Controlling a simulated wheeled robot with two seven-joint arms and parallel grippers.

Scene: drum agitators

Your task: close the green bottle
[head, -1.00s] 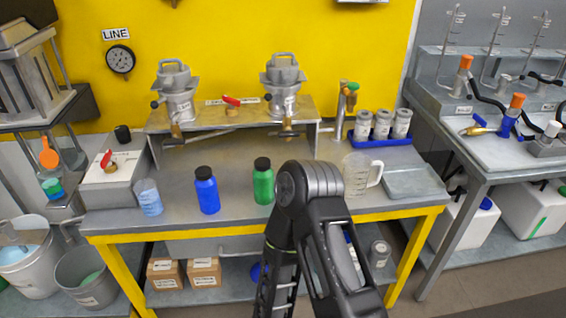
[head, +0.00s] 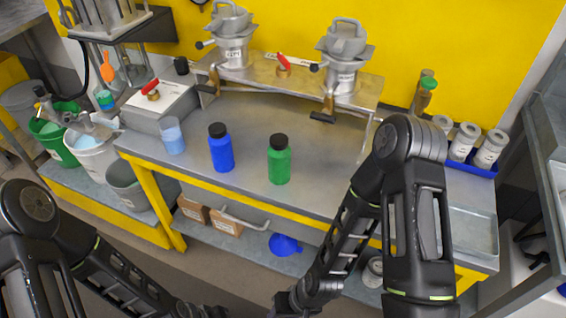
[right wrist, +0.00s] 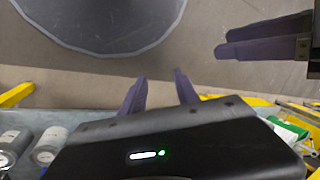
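The green bottle (head: 279,165) stands upright on the steel workbench, right of the blue bottle, with a black cap on top. I cannot tell how tightly the cap sits. My right gripper (head: 284,303) is low in front of the bench, below and apart from the green bottle. In the right wrist view its two fingers (right wrist: 160,92) are spread with nothing between them. My left gripper (head: 200,312) is at the bottom edge of the head view, mostly cut off. Its fingers show at the upper right of the right wrist view (right wrist: 262,38), but their opening is unclear.
The blue bottle (head: 221,152) and a clear beaker of blue liquid (head: 172,137) stand left of the green bottle. Two grey drum units (head: 342,60) stand on the raised shelf behind. My right arm covers part of the bench's right side. The bench right around the green bottle is clear.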

